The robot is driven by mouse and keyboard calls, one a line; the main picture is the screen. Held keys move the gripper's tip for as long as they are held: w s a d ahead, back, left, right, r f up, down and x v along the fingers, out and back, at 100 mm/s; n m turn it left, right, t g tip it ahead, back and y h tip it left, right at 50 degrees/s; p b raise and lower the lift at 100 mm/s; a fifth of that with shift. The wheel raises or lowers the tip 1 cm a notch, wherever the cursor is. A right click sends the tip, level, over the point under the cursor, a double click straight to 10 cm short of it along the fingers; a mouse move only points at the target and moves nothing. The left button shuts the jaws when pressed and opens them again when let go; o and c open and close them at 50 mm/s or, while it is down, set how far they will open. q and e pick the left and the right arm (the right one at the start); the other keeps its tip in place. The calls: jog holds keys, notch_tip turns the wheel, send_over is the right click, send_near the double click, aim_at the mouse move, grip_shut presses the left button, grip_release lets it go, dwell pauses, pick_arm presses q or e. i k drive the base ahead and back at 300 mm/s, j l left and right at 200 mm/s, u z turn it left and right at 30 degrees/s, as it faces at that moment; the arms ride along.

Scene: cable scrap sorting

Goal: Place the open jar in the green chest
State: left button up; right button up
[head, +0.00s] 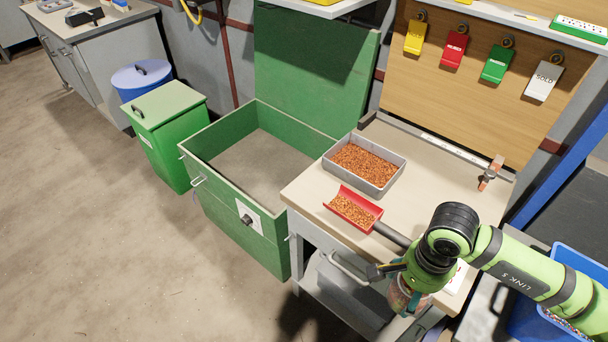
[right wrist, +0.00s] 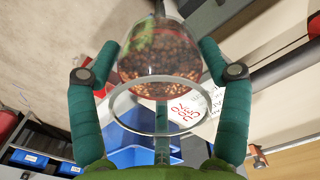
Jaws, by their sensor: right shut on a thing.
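The open glass jar (head: 403,298) is in my right gripper (head: 392,283), beside the front edge of the workbench. In the right wrist view the clear jar (right wrist: 160,62) sits between the two fingers, its round rim nearest the camera and brown-red bits inside. My right gripper is shut on it. The green chest (head: 237,212) stands left of the bench with its lid (head: 315,75) raised against the wall. Its inside looks empty and grey. The jar is right of the chest, apart from it. My left gripper is not in view.
On the workbench (head: 440,180) are a grey tray (head: 398,178) of copper granules, a red scoop (head: 335,203) with granules, and a small hammer-like tool (head: 490,173). A green bin (head: 168,135) and blue drum (head: 141,80) stand left of the chest. A blue crate (head: 530,315) is at lower right.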

aim_at(257, 184)
jog(key=i+j, duration=0.15)
jog(key=j, duration=0.25)
jog(key=i+j+z, duration=0.1)
jog(key=j, duration=0.25)
jog(key=i+j, duration=0.15)
jog(key=j, duration=0.25)
jog(key=i+j, duration=0.15)
jog(key=j, duration=0.25)
jog(key=i+j+z, duration=0.1)
jog(key=j, duration=0.3)
jog(key=i+j, duration=0.15)
jog(key=j, duration=0.25)
jog(key=i+j+z, duration=0.1)
jog(key=i+j, duration=0.4)
jog(key=i+j+z, duration=0.1)
jog(key=i+j, duration=0.35)
jog(key=j, duration=0.15)
